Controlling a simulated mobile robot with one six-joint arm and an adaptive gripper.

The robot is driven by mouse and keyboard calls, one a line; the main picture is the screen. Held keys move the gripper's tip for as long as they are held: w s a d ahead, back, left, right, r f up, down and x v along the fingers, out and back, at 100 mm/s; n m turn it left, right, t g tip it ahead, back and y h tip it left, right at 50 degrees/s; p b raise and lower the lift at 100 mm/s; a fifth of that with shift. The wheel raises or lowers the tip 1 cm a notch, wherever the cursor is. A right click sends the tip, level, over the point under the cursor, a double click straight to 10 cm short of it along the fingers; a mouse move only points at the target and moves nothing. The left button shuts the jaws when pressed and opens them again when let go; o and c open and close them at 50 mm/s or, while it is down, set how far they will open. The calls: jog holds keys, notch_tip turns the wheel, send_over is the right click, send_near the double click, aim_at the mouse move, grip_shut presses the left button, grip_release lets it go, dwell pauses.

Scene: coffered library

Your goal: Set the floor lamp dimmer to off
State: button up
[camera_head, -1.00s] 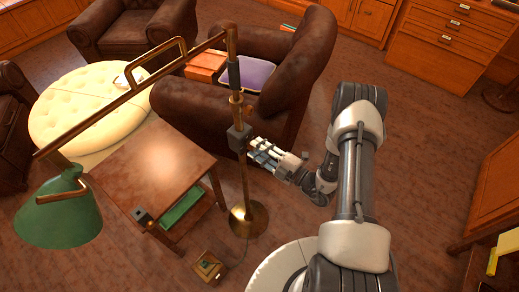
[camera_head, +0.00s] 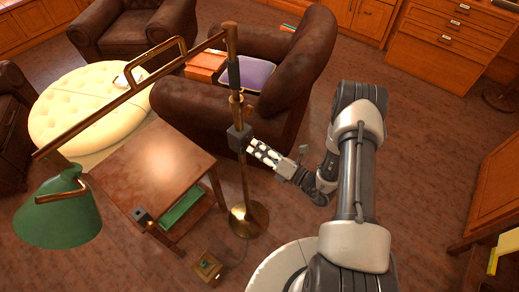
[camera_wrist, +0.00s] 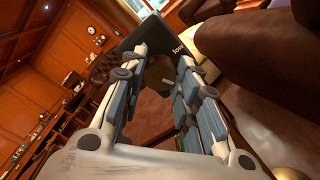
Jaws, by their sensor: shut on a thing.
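The floor lamp has a brass pole (camera_head: 243,185), a long swing arm and a green shade (camera_head: 60,212) at the lower left. A dark dimmer box (camera_head: 237,137) sits partway up the pole. My gripper (camera_head: 251,147) reaches it from the right, its fingertips at the box. In the wrist view the dark box face (camera_wrist: 152,45) lies beyond my fingers (camera_wrist: 160,72), with a light label that seems to read "low". A dim brownish part, probably the knob, shows between the fingers. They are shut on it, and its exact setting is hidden.
A wooden side table (camera_head: 160,165) stands left of the pole, and a brown leather armchair (camera_head: 290,75) behind it. A small brass-topped box (camera_head: 207,265) lies on the floor near the lamp base (camera_head: 248,218).

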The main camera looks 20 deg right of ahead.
jog(key=n, duration=0.4)
jog(key=shift+n, duration=0.3)
jog(key=n, duration=0.3)
jog(key=shift+n+b, duration=0.35)
jog(key=shift+n, duration=0.05)
jog(key=n+b, duration=0.1)
jog(key=n, duration=0.6)
jog(key=shift+a, duration=0.1)
jog(key=n+b, duration=0.1)
jog(key=n, duration=0.3)
jog(key=shift+n, duration=0.3)
jog(key=n, duration=0.3)
jog(key=shift+n, duration=0.3)
jog(key=n, duration=0.3)
jog(key=shift+s+n, duration=0.1)
jog(key=shift+n, duration=2.1)
